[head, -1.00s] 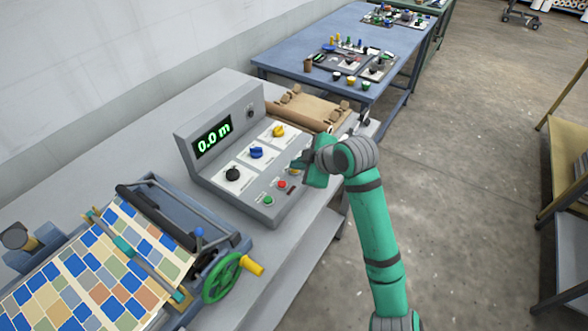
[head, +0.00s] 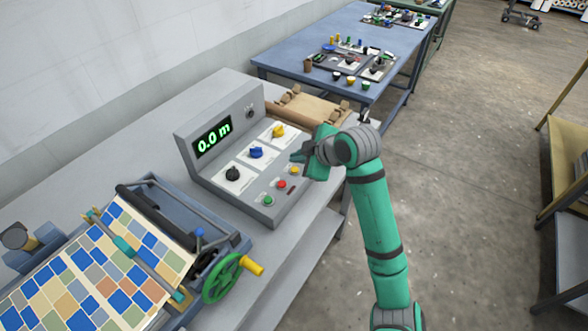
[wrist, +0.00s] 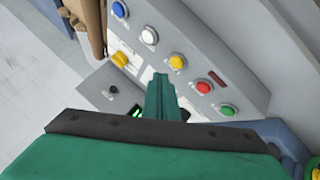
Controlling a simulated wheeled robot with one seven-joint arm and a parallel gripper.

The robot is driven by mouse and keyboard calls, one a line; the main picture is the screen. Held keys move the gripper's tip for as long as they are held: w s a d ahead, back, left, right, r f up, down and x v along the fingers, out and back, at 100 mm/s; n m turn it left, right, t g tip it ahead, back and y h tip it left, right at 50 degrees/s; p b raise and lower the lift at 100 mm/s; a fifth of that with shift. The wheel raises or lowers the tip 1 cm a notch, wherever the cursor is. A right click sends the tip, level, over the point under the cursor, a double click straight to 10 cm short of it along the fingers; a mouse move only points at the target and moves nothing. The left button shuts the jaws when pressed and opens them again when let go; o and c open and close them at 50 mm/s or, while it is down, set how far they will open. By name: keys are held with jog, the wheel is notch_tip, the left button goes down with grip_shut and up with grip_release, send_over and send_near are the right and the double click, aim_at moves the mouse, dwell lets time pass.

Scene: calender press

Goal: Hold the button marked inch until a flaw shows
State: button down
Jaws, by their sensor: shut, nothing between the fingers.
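The grey control box (head: 238,150) has a display (head: 213,136) reading 0.0 m. A row of buttons runs along its front: green (head: 268,200), red (head: 281,184) and yellow (head: 294,170). The wrist view also shows a white button (wrist: 149,35) and a blue button (wrist: 119,9) in this row. The button labels are too small to read, so I cannot tell which is inch. My gripper (head: 296,157) is shut and empty over the row, beside the yellow button; contact is unclear. A tile-patterned sheet (head: 95,270) lies on the press; I make out no clear flaw.
Black (head: 233,174), blue (head: 256,152) and yellow (head: 278,131) knobs sit behind the buttons. The press has a green handwheel (head: 222,277) at left. Open floor (head: 460,180) is at right.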

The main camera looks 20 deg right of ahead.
aim_at(298, 174)
jog(key=shift+r, duration=1.95)
